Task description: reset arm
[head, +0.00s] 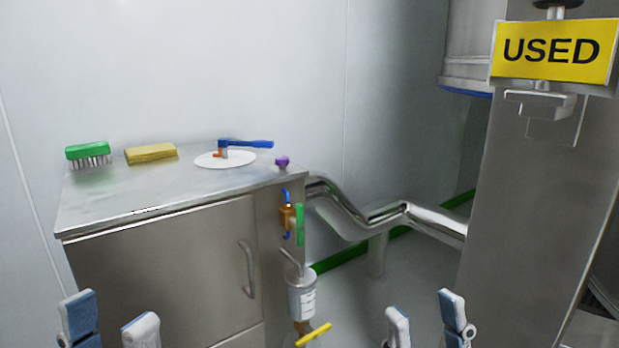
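My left gripper (110,322) shows at the bottom left edge, its two blue-and-white fingers spread apart with nothing between them. My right gripper (424,322) shows at the bottom, right of the middle, its fingers also spread and empty. The arms behind the fingers are below the picture.
On the cabinet top are a green brush (87,152), a yellow sponge (151,153), a white disc (208,162) with a blue-handled valve (245,143), and a purple knob (282,162). A canister (302,297), a bent pipe (350,215) and a steel column with a yellow USED sign (553,52) stand right.

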